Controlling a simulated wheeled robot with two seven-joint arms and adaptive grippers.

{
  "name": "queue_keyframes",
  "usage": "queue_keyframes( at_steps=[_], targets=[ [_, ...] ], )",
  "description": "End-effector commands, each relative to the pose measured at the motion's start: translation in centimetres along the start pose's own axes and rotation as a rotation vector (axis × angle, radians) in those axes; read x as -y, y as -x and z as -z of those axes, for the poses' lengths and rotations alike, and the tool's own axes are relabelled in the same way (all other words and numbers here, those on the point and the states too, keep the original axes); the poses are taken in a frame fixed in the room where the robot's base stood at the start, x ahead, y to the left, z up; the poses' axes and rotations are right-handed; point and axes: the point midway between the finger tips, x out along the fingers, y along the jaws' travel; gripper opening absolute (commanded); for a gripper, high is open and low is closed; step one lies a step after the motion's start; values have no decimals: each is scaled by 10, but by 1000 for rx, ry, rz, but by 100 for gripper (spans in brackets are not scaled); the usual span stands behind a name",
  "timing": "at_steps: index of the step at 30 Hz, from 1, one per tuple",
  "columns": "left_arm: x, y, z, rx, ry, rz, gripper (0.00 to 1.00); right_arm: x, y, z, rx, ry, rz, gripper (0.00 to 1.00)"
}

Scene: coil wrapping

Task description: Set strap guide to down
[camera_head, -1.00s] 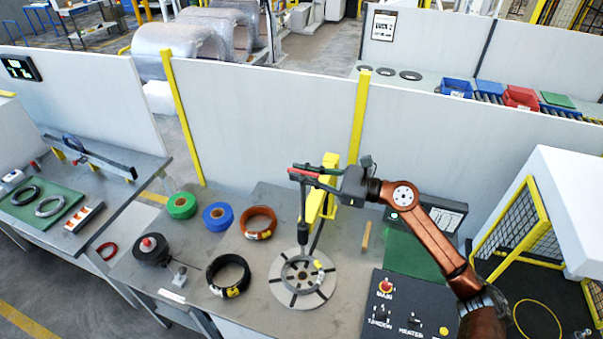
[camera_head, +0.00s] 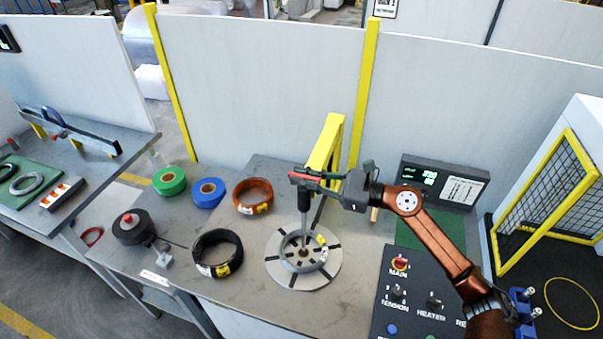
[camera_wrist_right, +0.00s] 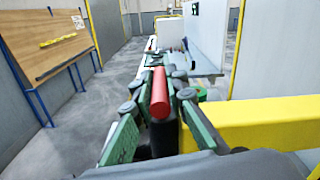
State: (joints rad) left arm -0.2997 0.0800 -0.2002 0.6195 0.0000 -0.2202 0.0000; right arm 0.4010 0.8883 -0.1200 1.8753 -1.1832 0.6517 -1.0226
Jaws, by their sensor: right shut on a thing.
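My right gripper (camera_head: 308,177) reaches in from the right, over the round slotted turntable (camera_head: 283,274). It is shut on the red handle of the strap guide; in the right wrist view the red handle (camera_wrist_right: 159,92) stands between the green fingers. Below the gripper, the guide's dark body (camera_head: 305,200) and thin rod point down at the ring (camera_head: 319,262) on the turntable. I cannot tell whether the rod's tip touches anything. The yellow post (camera_head: 325,150) stands just behind the guide. My left gripper is not in view.
A black coil (camera_head: 237,252), an orange coil (camera_head: 253,208), and blue (camera_head: 221,193) and green (camera_head: 183,181) rolls lie left of the turntable. The control panel (camera_head: 415,300) is front right, near my right arm. A display box (camera_head: 420,174) stands behind it.

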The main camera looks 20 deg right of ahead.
Motion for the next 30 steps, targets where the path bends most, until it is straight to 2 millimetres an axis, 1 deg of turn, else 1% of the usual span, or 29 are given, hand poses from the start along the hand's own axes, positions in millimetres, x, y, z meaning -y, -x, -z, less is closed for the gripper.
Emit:
queue_keyframes(
  at_steps=[1, 3, 15, 16, 22, 23, 30],
  targets=[
    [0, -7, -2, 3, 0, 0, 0, -1, 0, 8, -2, 2, 0, 0],
    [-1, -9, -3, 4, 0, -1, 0, -2, 0, 10, -2, 2, 0, 0],
    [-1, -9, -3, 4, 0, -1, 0, -3, 0, 13, -6, 2, -3, 0],
    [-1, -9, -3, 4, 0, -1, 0, -3, 0, 14, -7, 1, -3, 15],
    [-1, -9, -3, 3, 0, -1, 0, -2, 0, 12, -3, 1, -1, 29],
    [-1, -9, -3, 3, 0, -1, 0, -2, 0, 12, -3, 1, -1, 30],
    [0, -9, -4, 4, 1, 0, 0, -2, 0, 10, -1, 2, 0, 30]
  ],
)
